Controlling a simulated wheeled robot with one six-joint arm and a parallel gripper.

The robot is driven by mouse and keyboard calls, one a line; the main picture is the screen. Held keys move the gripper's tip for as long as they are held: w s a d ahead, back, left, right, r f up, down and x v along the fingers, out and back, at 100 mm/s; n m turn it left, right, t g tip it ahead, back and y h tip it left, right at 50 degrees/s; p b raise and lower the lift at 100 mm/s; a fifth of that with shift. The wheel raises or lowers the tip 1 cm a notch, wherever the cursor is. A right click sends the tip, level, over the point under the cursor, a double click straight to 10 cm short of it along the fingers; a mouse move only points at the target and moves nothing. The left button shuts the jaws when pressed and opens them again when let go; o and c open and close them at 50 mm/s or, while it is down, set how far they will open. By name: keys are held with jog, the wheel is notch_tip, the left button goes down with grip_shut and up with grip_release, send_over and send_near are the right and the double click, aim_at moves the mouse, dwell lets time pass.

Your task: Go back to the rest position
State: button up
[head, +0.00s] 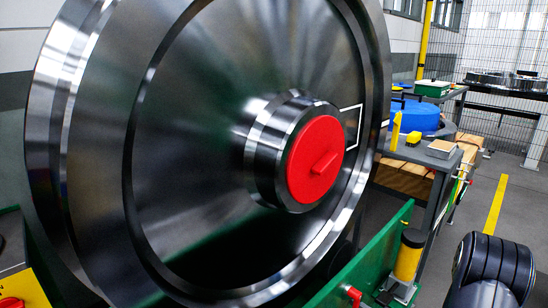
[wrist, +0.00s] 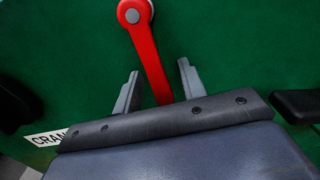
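My gripper (wrist: 159,68) is open in the wrist view, its two grey fingers spread apart. A red crank handle (wrist: 150,55) on a green panel (wrist: 230,40) shows beyond them, its lower end appearing between the fingers. I cannot tell how far it is from them, but nothing looks gripped. The head view does not show my gripper. A black ribbed part of my arm (head: 495,265) is at its lower right. A large steel rail wheel (head: 200,120) with a red hub cap (head: 315,160) fills the left and middle of the head view.
A green rail (head: 365,258) with a yellow post (head: 409,255) stands in front of the wheel. A grey workbench (head: 425,155) with a blue round part (head: 415,116) is at the right. Floor with a yellow line (head: 495,205) is clear beyond my arm.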

jog(key=p+v, duration=0.1)
jog(key=v, duration=0.9)
jog(key=b+x, duration=0.1)
jog(key=x, duration=0.9)
jog(key=shift+a, duration=0.1)
jog(key=shift+w+d+f+b, duration=0.15)
jog(key=shift+w+d+b, duration=0.05)
jog(key=shift+b, duration=0.15)
jog(key=shift+w+d+n, duration=0.15)
jog(key=shift+d+n, duration=0.05)
jog(key=shift+n, duration=0.6)
jog(key=shift+r, duration=0.2)
